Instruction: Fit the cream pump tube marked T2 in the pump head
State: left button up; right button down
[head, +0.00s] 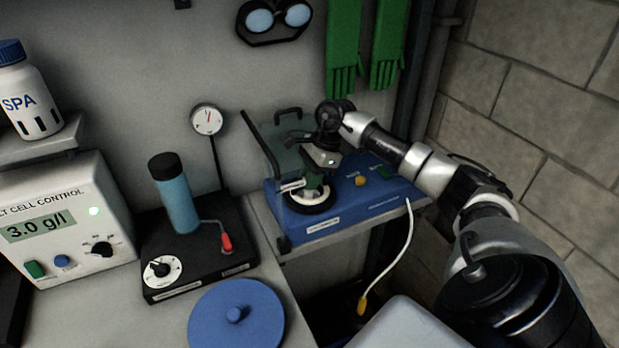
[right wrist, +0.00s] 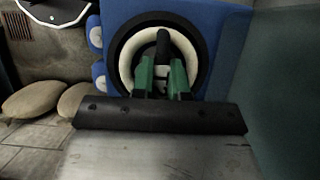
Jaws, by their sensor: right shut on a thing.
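The blue pump (head: 345,212) stands on a shelf at the right of the bench. Its round black pump head (head: 312,207) has a cream ring, apparently the pump tube (right wrist: 124,55), running around the dark centre. I cannot read a T2 mark. A clear lid (head: 284,145) stands raised behind the head. My right gripper (head: 311,190) reaches down over the head. In the right wrist view its green fingers (right wrist: 162,80) are shut on a black bar (right wrist: 163,42) at the middle of the ring. The fingers hide part of the ring. My left gripper is not in view.
A white lead (head: 405,245) with a yellow end hangs off the pump's right side. A black unit with a blue cylinder (head: 177,200) and a blue round lid (head: 236,318) lie to the left. A block wall (head: 530,95) is close on the right.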

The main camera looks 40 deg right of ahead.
jog(key=c, duration=1.1)
grip_release()
jog(key=shift+r+p, duration=0.6)
jog(key=shift+p, duration=0.05)
jog(key=b+v, duration=0.2)
jog(key=v, duration=1)
jog(key=shift+r+b, duration=0.1)
jog(key=shift+b, duration=0.2)
